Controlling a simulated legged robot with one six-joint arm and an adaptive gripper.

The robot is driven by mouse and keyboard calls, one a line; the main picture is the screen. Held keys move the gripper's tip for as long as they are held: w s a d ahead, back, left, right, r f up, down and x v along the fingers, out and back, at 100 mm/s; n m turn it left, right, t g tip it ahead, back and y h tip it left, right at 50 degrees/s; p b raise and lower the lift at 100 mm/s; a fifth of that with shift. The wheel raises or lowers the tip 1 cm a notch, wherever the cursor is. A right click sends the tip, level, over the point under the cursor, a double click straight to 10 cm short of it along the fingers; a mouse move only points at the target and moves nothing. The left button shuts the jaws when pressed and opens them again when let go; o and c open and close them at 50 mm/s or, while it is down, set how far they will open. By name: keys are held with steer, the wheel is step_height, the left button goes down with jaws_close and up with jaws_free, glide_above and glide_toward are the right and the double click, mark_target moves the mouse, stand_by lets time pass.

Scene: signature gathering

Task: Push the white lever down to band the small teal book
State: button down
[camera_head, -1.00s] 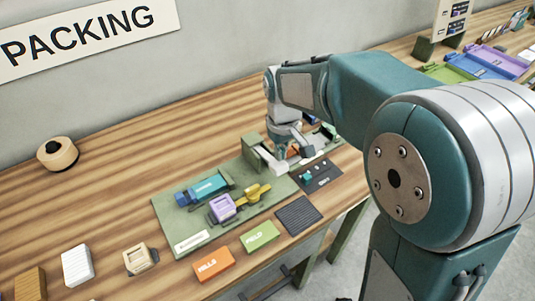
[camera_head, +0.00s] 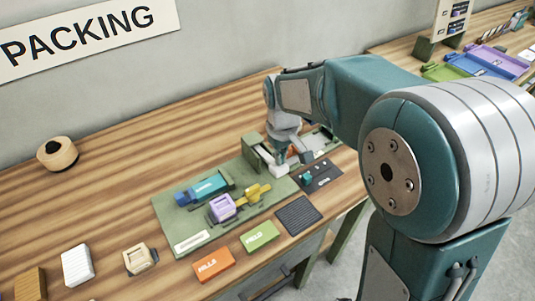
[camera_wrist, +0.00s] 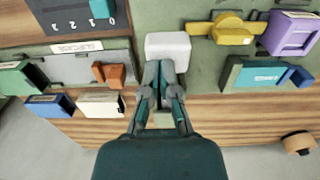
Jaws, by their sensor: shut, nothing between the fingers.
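The white lever end (camera_wrist: 168,48) is a pale block directly ahead of my fingertips in the wrist view; its white part also shows below my gripper in the head view (camera_head: 279,170). My gripper (camera_wrist: 160,70) is shut and empty, its tips at the near edge of the white block. I cannot tell whether they touch it. The small teal book (camera_wrist: 258,76) lies in a green holder with a blue piece at its end; it also shows in the head view (camera_head: 209,187). My arm hides part of the lever station.
A yellow part (camera_wrist: 232,29) and a lilac frame (camera_wrist: 290,34) sit beside the teal book. A dark panel (camera_wrist: 88,16) with a numbered dial is on the other side. Orange (camera_head: 213,265) and green (camera_head: 260,236) blocks lie at the front.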

steer(key=shift+f, duration=2.35)
stand_by(0.4)
stand_by(0.4)
steer(key=shift+r, duration=4.55)
steer(key=shift+s+d+r, duration=0.15)
steer(key=shift+d, duration=0.05)
steer(key=s+d+r+m+t, duration=0.2)
steer(key=s+d, duration=0.4)
steer(key=s, duration=0.3)
steer(key=s+d+r+m+t, duration=0.3)
steer(key=s+d, duration=0.3)
steer(key=s, duration=0.4)
steer(key=shift+d+r+m+t, duration=0.15)
steer(key=shift+r+m+t, duration=0.15)
steer(key=shift+r+m, duration=0.45)
